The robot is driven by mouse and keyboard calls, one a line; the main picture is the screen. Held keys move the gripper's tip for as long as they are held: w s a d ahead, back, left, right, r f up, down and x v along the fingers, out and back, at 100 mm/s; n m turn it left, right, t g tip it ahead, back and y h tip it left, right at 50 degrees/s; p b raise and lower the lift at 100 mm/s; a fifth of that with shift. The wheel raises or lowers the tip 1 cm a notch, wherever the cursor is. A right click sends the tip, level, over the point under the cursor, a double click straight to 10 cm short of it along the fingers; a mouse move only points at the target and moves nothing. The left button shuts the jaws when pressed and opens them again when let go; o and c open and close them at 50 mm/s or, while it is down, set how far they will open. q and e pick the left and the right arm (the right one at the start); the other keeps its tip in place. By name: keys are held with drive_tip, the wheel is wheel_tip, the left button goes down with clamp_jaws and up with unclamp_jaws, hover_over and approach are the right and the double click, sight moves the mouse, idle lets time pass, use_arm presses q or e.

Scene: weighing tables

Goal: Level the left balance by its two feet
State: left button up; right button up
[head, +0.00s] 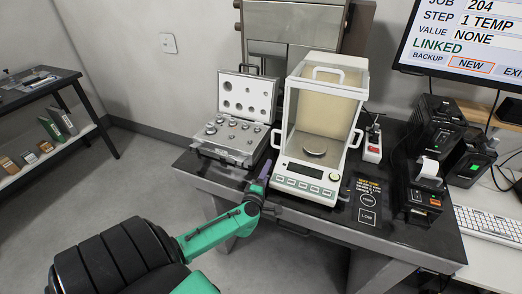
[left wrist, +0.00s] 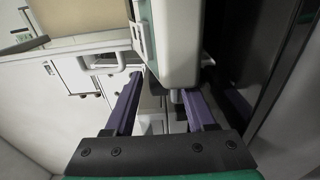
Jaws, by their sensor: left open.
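The balance (head: 306,181), white with a glass draft shield, stands on the dark weighing table (head: 310,222). A round pan (head: 315,147) sits inside it. My left gripper (head: 261,174), with purple fingers, is at the balance's front left corner, low by its base. In the left wrist view the gripper (left wrist: 160,85) is open, and the balance housing (left wrist: 175,45) lies just beyond the fingertips. A small pale part (left wrist: 176,97), perhaps a foot, shows beside the right finger. The feet and any level bubble cannot be made out in the head view. My right gripper is not in view.
An open weight case (head: 232,140) stands close left of the balance. A touch pad (head: 368,200), a power strip (head: 373,150) and a printer (head: 424,185) are to its right. The monitor (head: 465,45) reads STEP 1 TEMP, VALUE NONE, LINKED. Floor is clear at left.

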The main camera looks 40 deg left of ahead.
use_arm(q)
drive_tip(key=v, duration=1.3)
drive_tip(key=shift+s+b, duration=0.3)
drive_tip(key=shift+b, duration=0.05)
drive_tip(key=shift+d, duration=0.15)
drive_tip(key=s+d+f+m+g+h, duration=0.25)
drive_tip(key=f+m, duration=0.55)
drive_tip(key=f, duration=0.5)
drive_tip(key=s+d+f+m+g+h, duration=0.1)
drive_tip(key=s+f+m+g+h, duration=0.25)
drive_tip(key=f+m, duration=0.6)
drive_tip(key=s+d+f+m+g, duration=0.2)
drive_tip(key=s+f+m+g, duration=0.1)
drive_tip(key=s+f, duration=0.5)
drive_tip(key=s+d+f+m+g, duration=0.1)
drive_tip(key=s+f+m+g, duration=0.3)
drive_tip(key=s+f, duration=0.5)
drive_tip(key=s+g, duration=0.2)
drive_tip(key=s, duration=0.2)
drive_tip(key=shift+d+g+h, duration=0.3)
drive_tip(key=shift+d+h, duration=0.1)
drive_tip(key=shift+f, duration=0.15)
